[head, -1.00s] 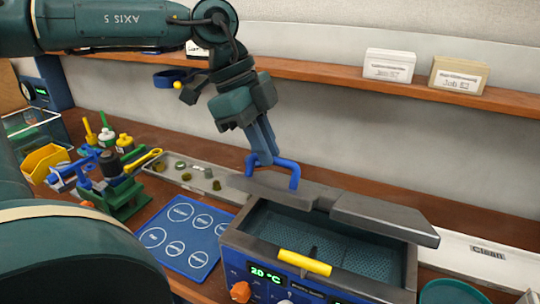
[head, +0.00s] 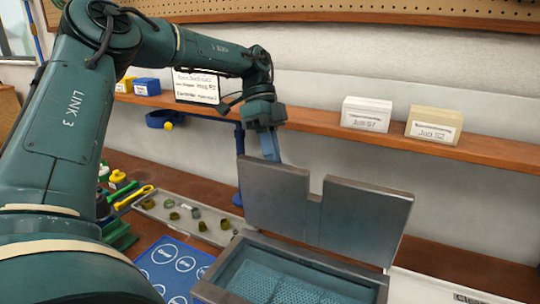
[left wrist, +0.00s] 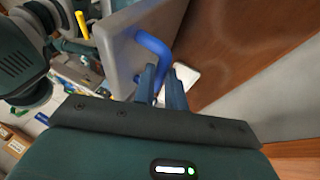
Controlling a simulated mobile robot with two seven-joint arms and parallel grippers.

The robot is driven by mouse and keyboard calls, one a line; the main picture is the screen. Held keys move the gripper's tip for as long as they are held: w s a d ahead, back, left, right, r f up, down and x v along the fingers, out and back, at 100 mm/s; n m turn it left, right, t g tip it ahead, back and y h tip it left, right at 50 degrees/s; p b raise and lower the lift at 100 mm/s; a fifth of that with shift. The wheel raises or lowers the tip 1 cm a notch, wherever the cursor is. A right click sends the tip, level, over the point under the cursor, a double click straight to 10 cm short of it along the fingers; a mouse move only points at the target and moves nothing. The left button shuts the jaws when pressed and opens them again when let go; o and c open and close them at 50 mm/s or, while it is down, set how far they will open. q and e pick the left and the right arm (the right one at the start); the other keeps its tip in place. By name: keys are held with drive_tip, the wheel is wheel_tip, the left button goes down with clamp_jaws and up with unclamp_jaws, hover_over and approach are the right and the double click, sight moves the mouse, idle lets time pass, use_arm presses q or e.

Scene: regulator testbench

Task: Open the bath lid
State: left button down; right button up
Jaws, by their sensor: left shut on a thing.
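The grey bath lid (head: 325,212) stands raised, close to upright, at the back of the bath in the head view. It has a notch in its top edge. The bath (head: 218,284) below is open, with a blue-green perforated floor inside. My left gripper (left wrist: 162,78) is shut on the lid's blue handle (left wrist: 152,44), seen in the left wrist view beside the lid's grey face (left wrist: 118,35). In the head view, the left fingers (head: 270,146) reach down behind the lid, and their tips are hidden. My right gripper is not in view.
A wooden shelf (head: 315,126) on the wall behind carries a white box (head: 366,113) and a beige box (head: 433,124). A metal tray of small parts (head: 185,213) and a blue mat (head: 172,262) lie left of the bath.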

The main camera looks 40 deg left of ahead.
use_arm(q)
drive_tip(key=shift+w+a+f+g+h, duration=0.25)
drive_tip(key=shift+w+f+g, duration=0.4)
drive_tip(key=shift+w, duration=0.2)
drive_tip(key=shift+w+a+f+g+h, duration=0.2)
drive_tip(key=shift+w+f+g, duration=0.4)
drive_tip(key=shift+w, duration=0.2)
drive_tip(key=shift+w+n, duration=0.1)
drive_tip(key=shift+n, duration=0.2)
drive_tip(key=c, duration=1.5)
unclamp_jaws()
drive_tip(key=shift+a, duration=0.1)
drive_tip(key=shift+o, duration=0.2)
drive_tip(key=shift+r, duration=0.2)
